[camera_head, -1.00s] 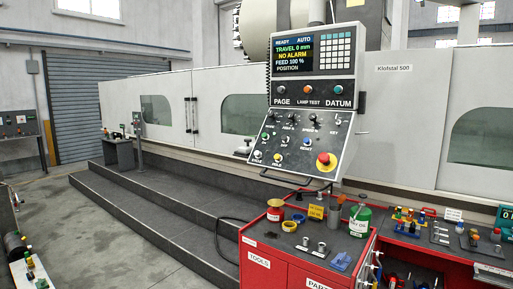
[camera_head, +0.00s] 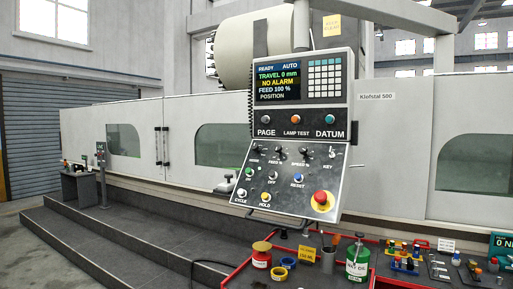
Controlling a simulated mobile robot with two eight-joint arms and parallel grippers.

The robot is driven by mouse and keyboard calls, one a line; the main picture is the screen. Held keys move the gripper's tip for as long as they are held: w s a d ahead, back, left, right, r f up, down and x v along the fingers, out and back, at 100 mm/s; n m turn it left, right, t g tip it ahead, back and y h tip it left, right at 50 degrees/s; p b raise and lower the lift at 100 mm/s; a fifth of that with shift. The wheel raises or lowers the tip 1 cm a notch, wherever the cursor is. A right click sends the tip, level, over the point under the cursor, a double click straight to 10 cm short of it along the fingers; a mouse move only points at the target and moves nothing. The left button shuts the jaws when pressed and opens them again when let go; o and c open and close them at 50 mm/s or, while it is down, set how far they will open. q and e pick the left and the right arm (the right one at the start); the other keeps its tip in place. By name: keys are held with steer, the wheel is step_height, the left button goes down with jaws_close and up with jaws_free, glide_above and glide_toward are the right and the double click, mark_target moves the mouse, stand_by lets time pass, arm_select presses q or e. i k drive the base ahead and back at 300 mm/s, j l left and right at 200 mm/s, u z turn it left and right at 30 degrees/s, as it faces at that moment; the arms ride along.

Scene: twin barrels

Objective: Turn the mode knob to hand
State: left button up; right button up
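The control panel (camera_head: 290,178) of the machine hangs in the middle of the head view, with its lower face tilted. The mode knob (camera_head: 257,149) is a small dark knob at the upper left of that lower face, above the green on button. Its pointer is too small to read. The screen (camera_head: 279,78) shows READY, AUTO, TRAVEL 0 mm, NO ALARM and FEED 100 %. Neither of my grippers is in view.
A red emergency stop (camera_head: 320,198) sits at the panel's lower right. A handle bar (camera_head: 278,223) runs under the panel. A red tool cart with a green bottle (camera_head: 357,262) and a red tin (camera_head: 261,256) stands below. Grey steps (camera_head: 130,238) lie at left.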

mark_target(255, 146)
steer(key=i+j+z, duration=0.1)
steer(key=z, duration=0.25)
steer(key=i+j+z, duration=0.1)
steer(key=z, duration=0.25)
steer(key=j+z, duration=0.15)
steer(key=z, duration=0.15)
steer(key=i+j+z, duration=0.2)
steer(key=j, duration=0.15)
steer(key=j+z, duration=0.15)
steer(key=j, duration=0.2)
steer(key=i+j+z, duration=0.2)
steer(key=j, duration=0.15)
steer(key=j+z, duration=0.15)
steer(key=j, duration=0.95)
steer(key=i, duration=0.05)
